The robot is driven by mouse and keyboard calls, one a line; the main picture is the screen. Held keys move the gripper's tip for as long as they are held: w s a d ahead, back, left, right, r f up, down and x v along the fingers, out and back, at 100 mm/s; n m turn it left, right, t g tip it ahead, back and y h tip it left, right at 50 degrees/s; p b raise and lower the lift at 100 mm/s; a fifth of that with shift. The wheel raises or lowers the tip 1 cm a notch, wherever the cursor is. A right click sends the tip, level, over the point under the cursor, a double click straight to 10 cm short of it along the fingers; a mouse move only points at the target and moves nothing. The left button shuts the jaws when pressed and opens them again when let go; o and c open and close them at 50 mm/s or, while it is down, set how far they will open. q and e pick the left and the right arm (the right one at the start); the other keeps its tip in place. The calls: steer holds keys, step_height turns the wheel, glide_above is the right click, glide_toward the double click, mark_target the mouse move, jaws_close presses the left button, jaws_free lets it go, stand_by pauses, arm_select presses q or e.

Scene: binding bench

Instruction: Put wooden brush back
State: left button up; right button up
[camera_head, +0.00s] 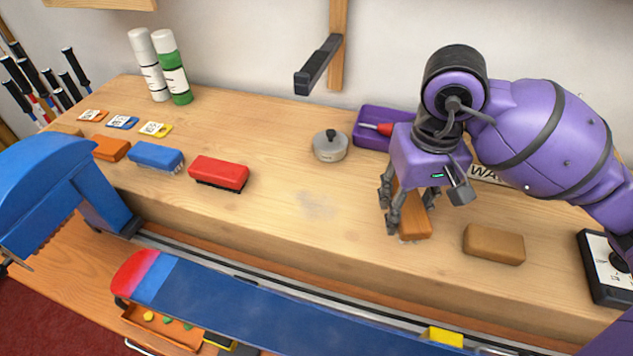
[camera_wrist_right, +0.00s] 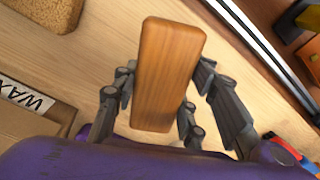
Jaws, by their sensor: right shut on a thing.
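The wooden brush (camera_head: 414,218) is an orange-brown block with pale bristles just showing below it, over the right part of the bench. My right gripper (camera_head: 405,208) is shut on it from above, with its fingers along the block's sides. In the right wrist view the brush (camera_wrist_right: 166,75) lies lengthwise between the fingers of the gripper (camera_wrist_right: 160,88). I cannot tell whether the bristles touch the bench top. My left gripper is not in view.
A brown cork block (camera_head: 494,244) lies right of the brush. A grey lidded pot (camera_head: 330,146) and purple tray (camera_head: 368,138) stand behind. Red (camera_head: 219,173), blue (camera_head: 155,156) and orange (camera_head: 110,149) brushes sit left. A snowboard (camera_head: 260,303) lies in front. The bench middle is clear.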

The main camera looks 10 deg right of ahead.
mark_target(414, 199)
steer(key=shift+w+d+f, duration=0.25)
steer(key=shift+d+f, duration=0.1)
steer(key=shift+f, duration=0.25)
steer(key=shift+w+d+f, duration=0.1)
steer(key=shift+f, duration=0.75)
steer(key=shift+w+d+f, duration=0.1)
steer(key=shift+f, duration=0.75)
steer(key=shift+f, duration=0.1)
steer(key=shift+f, duration=0.15)
steer(key=o, duration=1.1)
steer(key=r, duration=1.2)
steer(key=shift+s+r, duration=0.25)
